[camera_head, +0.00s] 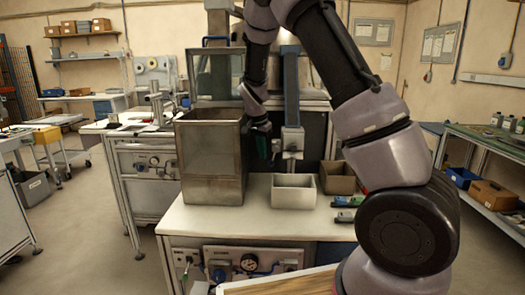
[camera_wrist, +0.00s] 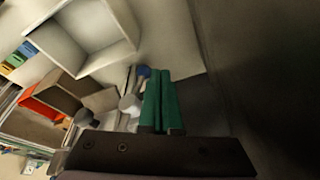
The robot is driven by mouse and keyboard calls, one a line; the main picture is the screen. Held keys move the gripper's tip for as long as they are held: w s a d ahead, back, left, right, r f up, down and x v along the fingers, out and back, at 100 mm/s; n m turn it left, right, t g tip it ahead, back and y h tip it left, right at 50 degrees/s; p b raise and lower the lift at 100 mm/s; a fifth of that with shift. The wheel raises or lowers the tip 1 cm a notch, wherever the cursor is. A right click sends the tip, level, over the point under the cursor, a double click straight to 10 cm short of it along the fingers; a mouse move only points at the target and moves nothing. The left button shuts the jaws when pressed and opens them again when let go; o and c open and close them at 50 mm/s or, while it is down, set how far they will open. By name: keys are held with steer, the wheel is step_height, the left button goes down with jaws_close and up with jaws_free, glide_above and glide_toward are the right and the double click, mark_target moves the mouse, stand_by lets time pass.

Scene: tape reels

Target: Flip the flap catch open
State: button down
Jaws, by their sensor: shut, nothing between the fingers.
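My gripper (camera_head: 264,148) is at the right side of a tall grey metal bin (camera_head: 212,165) on the white bench. Its green fingers (camera_wrist: 166,78) are together and empty in the wrist view. A dark, flat surface (camera_wrist: 245,60) fills the right of that view, close beside the fingers; I cannot tell whether they touch it. I cannot make out the flap catch in either view.
A white open box (camera_head: 293,195) stands right of the bin, with a brown box (camera_head: 337,178) behind it. The bench's front strip is clear.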

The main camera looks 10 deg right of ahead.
steer(key=shift+r, duration=0.2)
steer(key=shift+r, duration=0.65)
steer(key=v, duration=1)
steer(key=shift+r, duration=0.35)
steer(key=shift+s, duration=0.15)
steer(key=s+d+r+n+t+y, duration=0.1)
steer(key=s+r, duration=0.3)
steer(key=s, duration=0.5)
steer(key=s+d+r+n+t+y, duration=0.1)
steer(key=s+d+r+n+t, duration=0.1)
steer(key=s, duration=0.8)
steer(key=s+d+r+n+t+y, duration=0.1)
steer(key=s+d+r, duration=0.3)
steer(key=s, duration=0.6)
steer(key=shift+d+r+n+y, duration=0.35)
steer(key=shift+r+y, duration=0.15)
steer(key=shift+r, duration=0.35)
